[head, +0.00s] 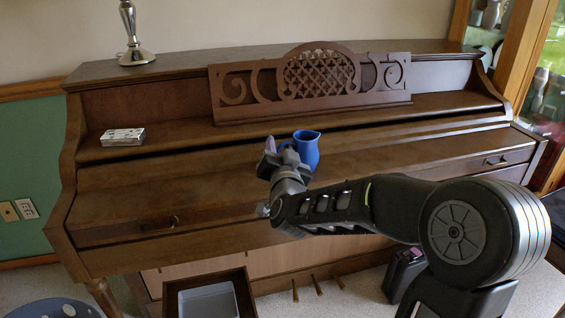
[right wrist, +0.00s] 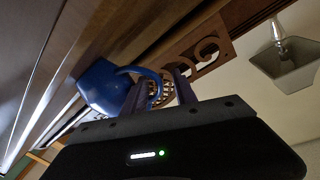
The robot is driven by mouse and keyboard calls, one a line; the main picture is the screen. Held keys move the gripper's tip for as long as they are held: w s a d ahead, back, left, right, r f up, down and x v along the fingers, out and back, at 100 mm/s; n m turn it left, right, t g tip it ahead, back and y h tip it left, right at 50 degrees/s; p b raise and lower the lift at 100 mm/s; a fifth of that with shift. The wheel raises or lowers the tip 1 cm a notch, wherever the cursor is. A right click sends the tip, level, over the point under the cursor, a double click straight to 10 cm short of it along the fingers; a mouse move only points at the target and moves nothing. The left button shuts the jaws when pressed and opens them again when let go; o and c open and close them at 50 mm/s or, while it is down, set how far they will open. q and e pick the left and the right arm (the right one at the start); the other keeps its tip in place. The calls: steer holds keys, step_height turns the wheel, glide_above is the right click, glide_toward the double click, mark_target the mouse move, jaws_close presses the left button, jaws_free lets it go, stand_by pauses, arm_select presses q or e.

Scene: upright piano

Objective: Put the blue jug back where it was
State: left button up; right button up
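The blue jug (head: 307,148) stands upright on the closed keyboard lid of the piano, in front of the music stand, with its handle toward the left. In the right wrist view the jug (right wrist: 100,88) shows tilted with the camera, its handle reaching to the fingers. My right gripper (head: 270,152) is just left of the jug, at its handle. In the right wrist view its two fingers (right wrist: 158,90) stand apart with part of the handle between them; firm contact is not visible. My left gripper is not in view.
The brown upright piano (head: 150,190) carries a carved music stand (head: 312,108), a small white-topped box (head: 122,137) on the left and a silver lamp base (head: 136,50) on top. The lid between box and jug is clear.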

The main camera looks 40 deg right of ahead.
steer(key=v, duration=0.8)
steer(key=shift+s+a+p, duration=0.2)
steer(key=shift+s+p, duration=0.15)
steer(key=shift+p, duration=0.05)
steer(key=shift+c, duration=0.5)
stand_by(0.6)
